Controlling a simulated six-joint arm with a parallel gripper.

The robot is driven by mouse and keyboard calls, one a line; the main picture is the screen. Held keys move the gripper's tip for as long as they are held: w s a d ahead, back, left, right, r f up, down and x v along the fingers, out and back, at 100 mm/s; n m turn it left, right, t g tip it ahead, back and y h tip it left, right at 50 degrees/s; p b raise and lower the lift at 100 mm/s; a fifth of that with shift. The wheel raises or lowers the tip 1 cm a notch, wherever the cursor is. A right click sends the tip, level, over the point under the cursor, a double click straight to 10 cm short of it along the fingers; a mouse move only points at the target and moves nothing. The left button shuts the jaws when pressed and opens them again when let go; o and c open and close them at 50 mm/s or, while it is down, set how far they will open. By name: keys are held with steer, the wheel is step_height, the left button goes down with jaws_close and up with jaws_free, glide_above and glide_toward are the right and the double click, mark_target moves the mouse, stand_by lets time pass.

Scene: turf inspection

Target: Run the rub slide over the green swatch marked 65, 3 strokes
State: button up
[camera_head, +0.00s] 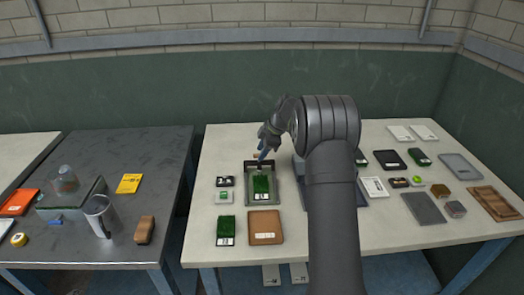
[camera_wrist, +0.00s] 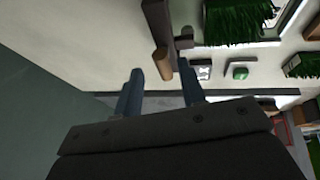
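A green turf swatch (camera_head: 261,187) with a white label lies in a grey tray (camera_head: 275,200) on the pale table; its number is too small to read. The swatch also shows at the top of the wrist view (camera_wrist: 232,22). A dark bar with a brown handle (camera_wrist: 158,22), apparently the rub slide, stands at the tray's far end; its dark bar shows in the head view (camera_head: 250,163). My gripper (camera_head: 263,154) is just above that end. In the wrist view my gripper's fingers (camera_wrist: 160,82) are apart, with the handle beyond their tips and nothing clearly held.
Another green swatch (camera_head: 226,230) and a brown board (camera_head: 265,227) lie in front of the tray. A small black item (camera_head: 225,181) and a small green-topped item (camera_head: 224,197) lie left of it. My arm hides part of the table right of the tray.

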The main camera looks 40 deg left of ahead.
steer(key=v, duration=1.7)
steer(key=shift+s, duration=0.1)
steer(key=x, duration=1.7)
steer(key=shift+a+f, duration=0.1)
steer(key=shift+f, duration=0.15)
steer(key=shift+r, duration=0.1)
steer(key=v, duration=1.8)
steer(key=x, duration=1.7)
steer(key=shift+a+f, duration=0.1)
steer(key=shift+f, duration=0.2)
steer(key=shift+s+f, duration=0.2)
steer(key=shift+s+d, duration=0.4)
steer(key=shift+d, duration=0.05)
